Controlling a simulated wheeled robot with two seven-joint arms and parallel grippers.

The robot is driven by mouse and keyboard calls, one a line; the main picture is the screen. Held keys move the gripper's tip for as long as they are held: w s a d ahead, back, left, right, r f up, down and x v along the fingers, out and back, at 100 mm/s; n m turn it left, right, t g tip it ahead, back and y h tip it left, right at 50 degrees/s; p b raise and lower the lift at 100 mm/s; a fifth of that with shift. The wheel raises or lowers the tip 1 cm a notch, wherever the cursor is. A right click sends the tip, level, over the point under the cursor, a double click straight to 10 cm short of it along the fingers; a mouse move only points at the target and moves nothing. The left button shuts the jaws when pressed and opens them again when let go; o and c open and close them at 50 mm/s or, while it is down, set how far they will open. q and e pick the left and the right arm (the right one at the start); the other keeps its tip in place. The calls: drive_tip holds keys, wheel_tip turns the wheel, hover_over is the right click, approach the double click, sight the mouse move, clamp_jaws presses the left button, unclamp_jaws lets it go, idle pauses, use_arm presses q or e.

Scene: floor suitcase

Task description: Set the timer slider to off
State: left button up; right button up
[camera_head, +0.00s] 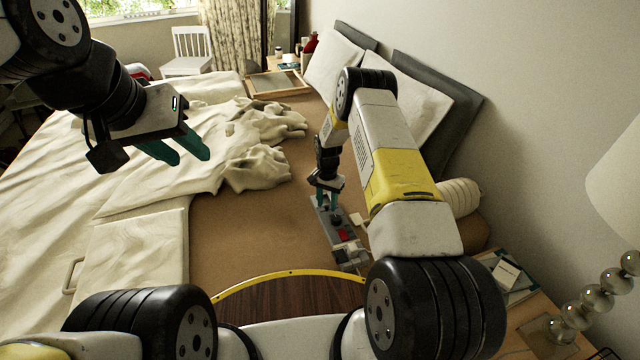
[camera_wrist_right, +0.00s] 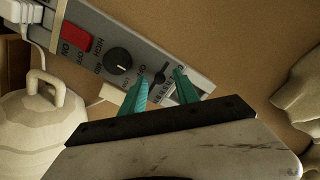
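A grey control strip (camera_head: 326,219) lies on the brown bed surface. In the right wrist view the strip (camera_wrist_right: 205,85) runs diagonally and carries a red switch (camera_wrist_right: 76,39), a round black knob (camera_wrist_right: 117,61) and a small black slider-like lever (camera_wrist_right: 160,76). Lettering beside the lever is partly covered and hard to read. My right gripper (camera_head: 327,199) is over the far part of the strip. In the right wrist view its teal fingers (camera_wrist_right: 160,84) are apart, with the lever showing between them; contact cannot be told. My left gripper (camera_head: 182,150) is open, empty and raised over the bed's left side.
White plugs (camera_wrist_right: 35,22) sit at one end of the strip. A pale wooden-looking pot-shaped object (camera_wrist_right: 40,125) is beside it. Rumpled cream bedding (camera_head: 255,150) lies left of the strip, pillows (camera_head: 333,65) behind. A nightstand with a lamp (camera_head: 575,310) stands at right.

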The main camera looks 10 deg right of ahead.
clamp_jaws()
idle(1.3)
